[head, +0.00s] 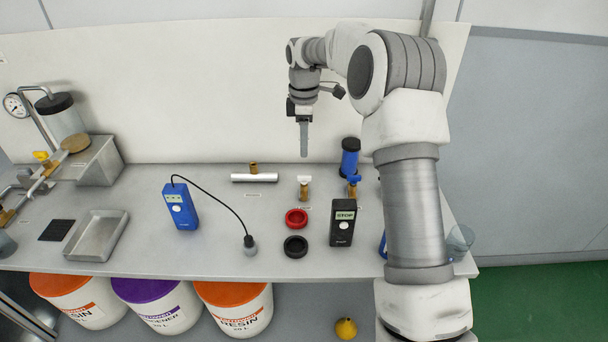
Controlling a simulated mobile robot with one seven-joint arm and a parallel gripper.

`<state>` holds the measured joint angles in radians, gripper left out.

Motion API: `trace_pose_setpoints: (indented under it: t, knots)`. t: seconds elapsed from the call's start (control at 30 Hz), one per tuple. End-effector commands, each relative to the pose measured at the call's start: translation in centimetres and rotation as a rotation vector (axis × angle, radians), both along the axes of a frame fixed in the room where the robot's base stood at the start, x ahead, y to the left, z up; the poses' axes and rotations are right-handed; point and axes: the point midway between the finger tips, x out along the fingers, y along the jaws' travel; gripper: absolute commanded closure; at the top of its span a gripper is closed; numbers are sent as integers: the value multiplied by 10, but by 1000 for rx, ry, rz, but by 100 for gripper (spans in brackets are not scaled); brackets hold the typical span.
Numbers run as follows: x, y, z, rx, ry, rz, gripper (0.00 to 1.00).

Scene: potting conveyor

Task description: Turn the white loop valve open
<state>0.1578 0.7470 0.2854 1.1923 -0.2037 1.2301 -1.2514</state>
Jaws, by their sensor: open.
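A small brass valve with a white handle (304,181) stands on the bench near its back, right of centre. The handle looks like a short crosswise piece; its exact turn is too small to tell. My gripper (304,154) points straight down above and behind this valve in the head view, apart from it. The fingers are seen edge-on, one covering the other, with nothing visible between them; the gripper is open.
A blue-handled brass valve (353,188) and a blue cylinder (349,158) stand to the right. A white horizontal pipe (255,177) lies to the left.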

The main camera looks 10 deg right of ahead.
Motion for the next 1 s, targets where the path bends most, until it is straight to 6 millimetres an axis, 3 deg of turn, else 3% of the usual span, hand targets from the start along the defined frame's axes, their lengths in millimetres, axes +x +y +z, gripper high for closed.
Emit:
trace_pose_setpoints:
  t: [0.03,0.2,0.43,0.6,0.9,1.0]
  knots:
    - [-1,0,-15,0,3,0,56]
    - [-1,0,-52,0,4,1,56]
    - [-1,0,-88,-1,2,1,56]
    - [0,0,-99,-1,0,0,56]
    - [0,0,-101,0,-1,0,56]
    - [0,0,-101,0,-1,0,72]
